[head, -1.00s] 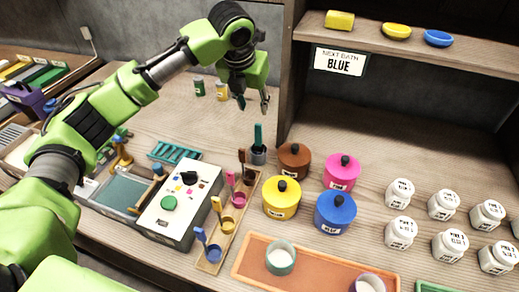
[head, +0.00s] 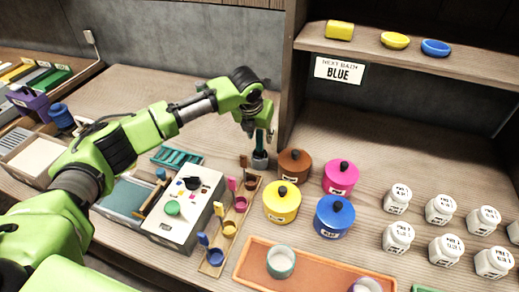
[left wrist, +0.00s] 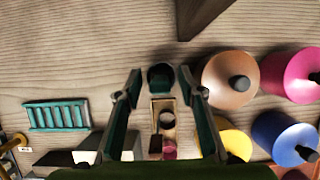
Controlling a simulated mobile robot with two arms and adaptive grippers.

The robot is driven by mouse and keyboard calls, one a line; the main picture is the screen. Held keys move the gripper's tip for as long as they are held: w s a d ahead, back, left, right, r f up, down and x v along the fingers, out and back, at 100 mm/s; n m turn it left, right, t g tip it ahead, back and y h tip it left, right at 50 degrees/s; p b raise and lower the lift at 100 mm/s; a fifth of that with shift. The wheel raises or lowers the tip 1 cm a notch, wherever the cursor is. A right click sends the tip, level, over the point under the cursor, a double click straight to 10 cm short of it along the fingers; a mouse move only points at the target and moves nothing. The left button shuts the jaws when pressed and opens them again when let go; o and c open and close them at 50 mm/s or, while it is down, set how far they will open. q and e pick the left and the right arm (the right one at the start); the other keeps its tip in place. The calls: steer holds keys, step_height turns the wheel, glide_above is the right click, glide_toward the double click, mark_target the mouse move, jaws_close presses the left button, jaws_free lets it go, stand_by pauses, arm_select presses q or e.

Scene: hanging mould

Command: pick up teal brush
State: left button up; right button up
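The teal brush (head: 259,141) stands upright in a small grey cup (head: 260,160) behind the row of colour cups. My left gripper (head: 259,132) is low over it, with its fingers around the upper handle. In the left wrist view, the brush's dark teal end (left wrist: 161,77) lies between the two spread fingertips, with a gap on each side. The left gripper is open, and I see no clear contact with the brush. My right gripper is not in view.
Brown (head: 294,165), pink (head: 342,176), yellow (head: 282,203) and blue (head: 334,216) lidded pots stand close to the right. A wooden rack (head: 230,236) with cups and brushes runs in front. A shelf post (head: 290,90) rises just behind. Several white jars stand at the right.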

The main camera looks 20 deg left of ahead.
arm_select(q)
jaws_close()
